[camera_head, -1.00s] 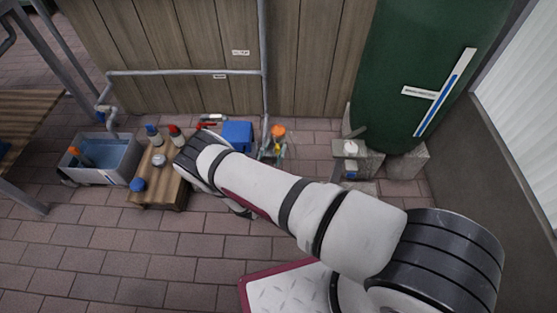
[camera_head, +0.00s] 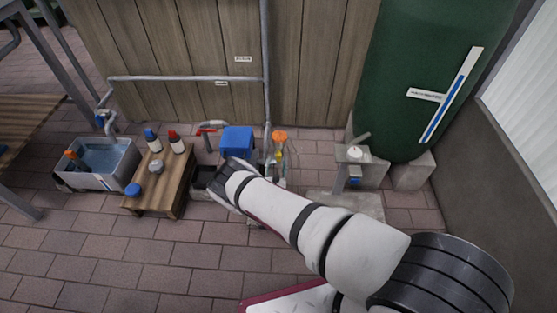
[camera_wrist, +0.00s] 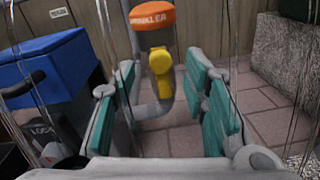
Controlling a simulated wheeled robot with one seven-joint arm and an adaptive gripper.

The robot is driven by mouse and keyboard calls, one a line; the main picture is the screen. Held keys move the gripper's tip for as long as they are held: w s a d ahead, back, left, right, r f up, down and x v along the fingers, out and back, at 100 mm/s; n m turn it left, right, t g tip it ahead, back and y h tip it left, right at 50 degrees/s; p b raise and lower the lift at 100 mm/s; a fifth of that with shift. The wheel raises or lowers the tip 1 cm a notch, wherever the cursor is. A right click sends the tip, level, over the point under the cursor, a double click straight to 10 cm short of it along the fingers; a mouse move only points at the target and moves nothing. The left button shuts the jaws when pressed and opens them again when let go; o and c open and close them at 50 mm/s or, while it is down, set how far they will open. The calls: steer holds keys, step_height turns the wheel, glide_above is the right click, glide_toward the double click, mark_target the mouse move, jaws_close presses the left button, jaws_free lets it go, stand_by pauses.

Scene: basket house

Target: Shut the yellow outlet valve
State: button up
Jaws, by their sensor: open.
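The yellow outlet valve (camera_wrist: 161,70) shows in the wrist view on a grey upright pipe, just below an orange cap (camera_wrist: 152,16) with partly hidden lettering. A small yellow patch of the valve also shows below the orange cap in the head view (camera_head: 280,154). My gripper (camera_wrist: 162,76) is open, with its teal-padded fingers to the left and right of the valve in the picture. The yellow valve appears in the gap, and no contact is visible. In the head view my wrist is to the left of the pipe, and the fingers are hard to make out.
A blue box (camera_head: 237,139) stands close on the left of the pipe, by a dark bin (camera_head: 203,176). A wooden stand (camera_head: 169,186) with bottles and a water tub (camera_head: 102,160) are further left. A tap stand (camera_head: 353,158) and green tank (camera_head: 400,70) are right.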

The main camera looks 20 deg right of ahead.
mark_target(278, 157)
steer(key=shift+b+x, duration=0.6)
steer(key=shift+x, duration=1.45)
steer(key=shift+c, duration=0.2)
jaws_close()
